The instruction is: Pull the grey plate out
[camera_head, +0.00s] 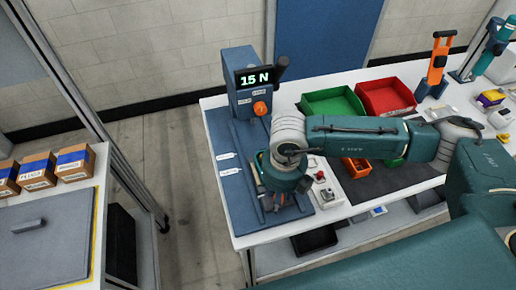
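A flat grey plate (50,255) with a small raised grey handle (29,225) lies on the white table at the left. It is cut off by the left picture edge. My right arm comes in from the right and reaches over the middle table. My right gripper (271,204) points down over the blue base plate of a test stand, far from the grey plate. The arm's wrist mostly hides its fingers, so I cannot tell whether they are open or hold something. My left gripper is not in view.
The blue test stand (239,92) shows "15 N". Several labelled cardboard boxes (37,172) stand behind the grey plate. Green (333,101) and red (386,96) bins stand at the back of the middle table. A metal frame post (125,175) and open floor separate the tables.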

